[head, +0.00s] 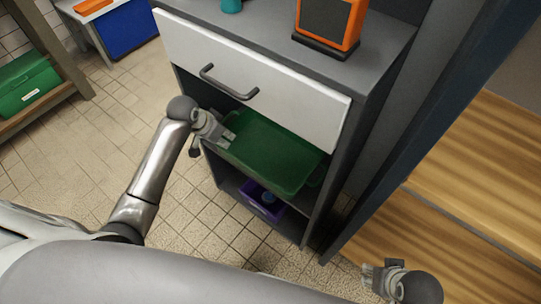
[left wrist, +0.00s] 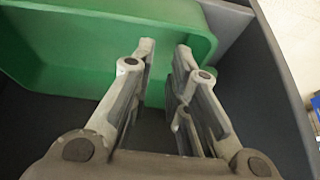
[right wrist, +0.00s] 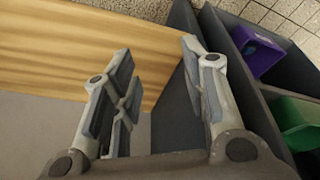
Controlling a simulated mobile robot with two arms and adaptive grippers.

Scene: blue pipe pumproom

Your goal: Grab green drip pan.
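The green drip pan (head: 272,152) sits on the open shelf just below the cabinet's white drawer. It fills the upper left of the left wrist view (left wrist: 90,70) and shows in the right wrist view (right wrist: 298,122). My left gripper (head: 226,136) is at the pan's left end. In the left wrist view its fingers (left wrist: 166,50) are partly apart over the pan's end, with a gap between the tips. Whether they touch the pan is unclear. My right gripper (head: 374,273) is low at the right, away from the pan. Its fingers (right wrist: 160,60) are wide apart and empty.
The white drawer (head: 250,85) with a dark handle is directly above the pan. A purple bin (head: 262,201) stands on the shelf below. An orange device (head: 330,22) stands on the cabinet top. A wooden surface (head: 460,190) is at right. Tiled floor (head: 80,145) is clear at left.

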